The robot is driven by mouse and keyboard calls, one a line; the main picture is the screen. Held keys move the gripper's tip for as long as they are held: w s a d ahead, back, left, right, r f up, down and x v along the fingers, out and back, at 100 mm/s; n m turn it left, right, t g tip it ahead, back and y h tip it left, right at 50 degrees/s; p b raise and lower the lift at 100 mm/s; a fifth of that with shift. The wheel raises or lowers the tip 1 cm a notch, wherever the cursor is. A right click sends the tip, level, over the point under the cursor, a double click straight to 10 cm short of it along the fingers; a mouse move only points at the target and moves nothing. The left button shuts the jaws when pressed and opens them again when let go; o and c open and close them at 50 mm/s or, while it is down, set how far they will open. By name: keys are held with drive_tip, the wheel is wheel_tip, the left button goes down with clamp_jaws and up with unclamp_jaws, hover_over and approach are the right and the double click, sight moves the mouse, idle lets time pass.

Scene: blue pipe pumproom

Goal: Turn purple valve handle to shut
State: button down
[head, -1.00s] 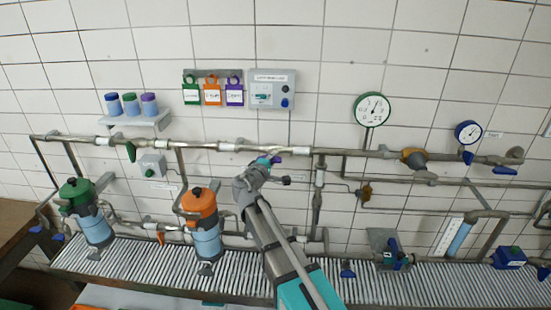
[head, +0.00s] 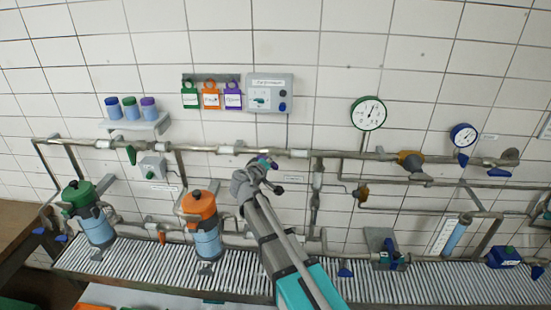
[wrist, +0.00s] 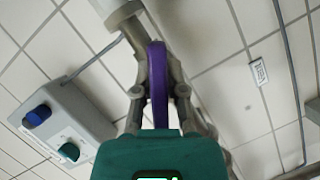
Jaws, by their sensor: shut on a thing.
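The purple valve handle (wrist: 157,62) is a flat purple lever in the middle of the wrist view, running down from near a grey pipe fitting (wrist: 122,14). My gripper (wrist: 159,95) has one finger on each side of the handle and is shut on it. In the head view my gripper (head: 262,166) is at the upper pipe, in the middle of the wall. Only a small purple bit of the handle (head: 273,165) shows there; my gripper hides the rest and most of the valve body.
A grey control box (head: 270,92) hangs above the gripper, with purple tag (head: 232,101) beside it. An orange-topped canister (head: 201,212) stands left of my arm. Pipes (head: 225,150) run along the wall on both sides. A ribbed grey shelf (head: 140,262) lies below.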

drive_tip(key=m+y, duration=0.1)
drive_tip(key=m+y+p, duration=0.1)
drive_tip(key=m, duration=0.1)
drive_tip(key=m+g+y+p, duration=0.1)
drive_tip(key=shift+w+a+m, duration=0.1)
drive_tip(key=shift+a+m, duration=0.2)
drive_tip(key=m+y+p, duration=0.1)
drive_tip(key=m+y, duration=0.1)
drive_tip(key=m, duration=0.1)
drive_tip(key=shift+a+m+y, duration=0.15)
drive_tip(key=shift+m+y, duration=0.25)
idle(0.4)
drive_tip(key=c, duration=0.7)
unclamp_jaws()
drive_tip(key=shift+f, duration=0.1)
